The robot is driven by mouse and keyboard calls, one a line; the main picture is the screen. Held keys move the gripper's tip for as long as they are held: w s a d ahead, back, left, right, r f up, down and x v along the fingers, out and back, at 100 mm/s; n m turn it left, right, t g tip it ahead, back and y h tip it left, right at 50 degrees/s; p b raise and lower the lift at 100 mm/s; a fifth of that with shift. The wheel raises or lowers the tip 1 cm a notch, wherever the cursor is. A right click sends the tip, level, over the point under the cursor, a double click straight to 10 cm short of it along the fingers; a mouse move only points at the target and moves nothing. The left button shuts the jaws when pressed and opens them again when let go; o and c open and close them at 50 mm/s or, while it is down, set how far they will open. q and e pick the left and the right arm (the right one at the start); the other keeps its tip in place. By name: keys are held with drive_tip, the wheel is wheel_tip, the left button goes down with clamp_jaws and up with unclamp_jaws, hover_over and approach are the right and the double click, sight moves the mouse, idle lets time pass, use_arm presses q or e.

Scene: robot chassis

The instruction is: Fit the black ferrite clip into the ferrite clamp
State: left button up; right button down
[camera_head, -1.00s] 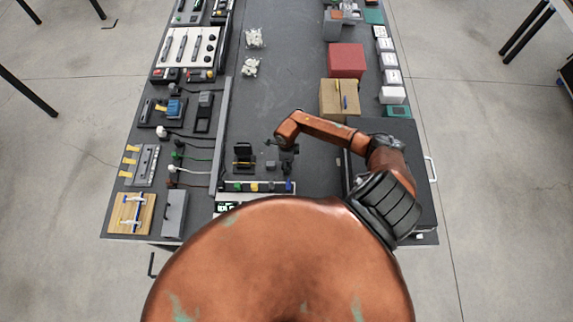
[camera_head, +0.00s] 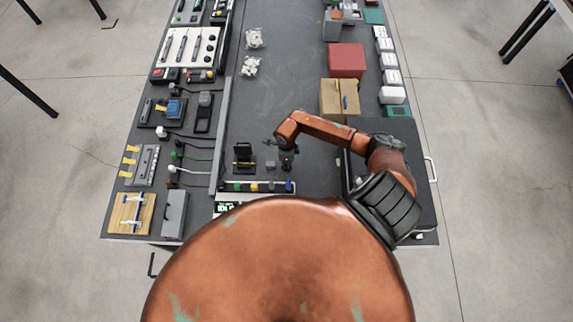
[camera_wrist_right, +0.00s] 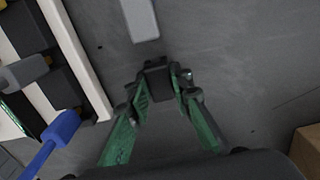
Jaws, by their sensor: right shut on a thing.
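My right gripper (camera_head: 287,161) is over the dark bench, to the right of a small grey block (camera_head: 270,164). In the right wrist view its green-sided fingers (camera_wrist_right: 160,82) are shut on a small black block (camera_wrist_right: 158,84), which looks like the black ferrite clip. The fingers hide its sides. A black upright piece with a yellow strip (camera_head: 243,153) stands to the left of the grey block; it may be the ferrite clamp, but it is too small to tell. My left gripper is not in view.
A pale strip with several coloured plugs (camera_head: 257,187) lies near the bench's front; its pale edge (camera_wrist_right: 83,62) also shows in the right wrist view. A grey block (camera_wrist_right: 141,18) lies ahead of the fingers. A cardboard box (camera_head: 330,98) and red box (camera_head: 346,60) stand farther back.

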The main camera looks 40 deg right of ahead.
drive_tip(key=shift+r+b, duration=0.3)
drive_tip(key=shift+r, duration=0.3)
drive_tip(key=w+a+r+b, duration=0.5)
drive_tip(key=w+a+r, duration=0.4)
drive_tip(key=r, duration=0.3)
drive_tip(key=shift+w+a, duration=0.35)
drive_tip(key=shift+w, duration=0.25)
